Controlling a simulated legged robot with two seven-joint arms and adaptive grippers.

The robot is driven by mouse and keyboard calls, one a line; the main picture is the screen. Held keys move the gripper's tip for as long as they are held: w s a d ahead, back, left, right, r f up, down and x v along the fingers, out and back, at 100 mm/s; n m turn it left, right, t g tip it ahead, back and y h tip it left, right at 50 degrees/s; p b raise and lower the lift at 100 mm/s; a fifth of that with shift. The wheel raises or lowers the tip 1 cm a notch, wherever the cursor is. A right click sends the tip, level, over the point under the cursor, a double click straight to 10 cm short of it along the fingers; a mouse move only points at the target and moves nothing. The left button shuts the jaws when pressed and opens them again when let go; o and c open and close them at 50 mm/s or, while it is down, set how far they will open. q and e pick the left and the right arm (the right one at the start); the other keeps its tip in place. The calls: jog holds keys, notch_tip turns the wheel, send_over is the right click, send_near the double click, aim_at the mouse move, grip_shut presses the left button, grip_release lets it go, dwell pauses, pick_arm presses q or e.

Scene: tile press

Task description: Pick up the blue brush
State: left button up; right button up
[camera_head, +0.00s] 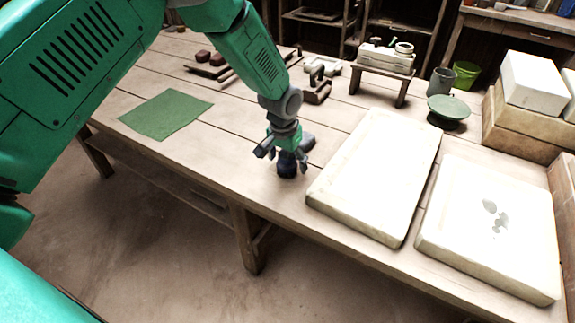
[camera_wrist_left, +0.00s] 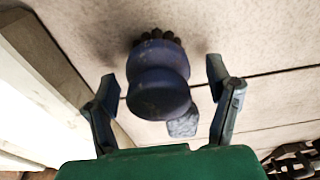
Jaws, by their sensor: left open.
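The blue brush (camera_head: 287,165) stands on the wooden table, just left of the near slab. In the left wrist view the brush (camera_wrist_left: 158,82) shows its round dark blue body with dark bristles at its far end. My left gripper (camera_head: 285,150) is directly above the brush, partly covering it in the head view. In the left wrist view my left gripper (camera_wrist_left: 162,92) is open, with one finger on each side of the brush and gaps visible between fingers and brush. My right gripper is not in view.
A pale slab (camera_head: 375,175) lies right of the brush, with a second stained slab (camera_head: 490,232) beyond it. A green cloth (camera_head: 166,114) lies to the left.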

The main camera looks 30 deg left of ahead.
pick_arm(q)
jog(key=c, duration=1.4)
jog(key=shift+r, duration=0.1)
notch_tip(320, 180, up, 10)
jog(key=shift+f+p, duration=0.1)
jog(key=shift+p, duration=0.55)
jog(key=o, duration=0.3)
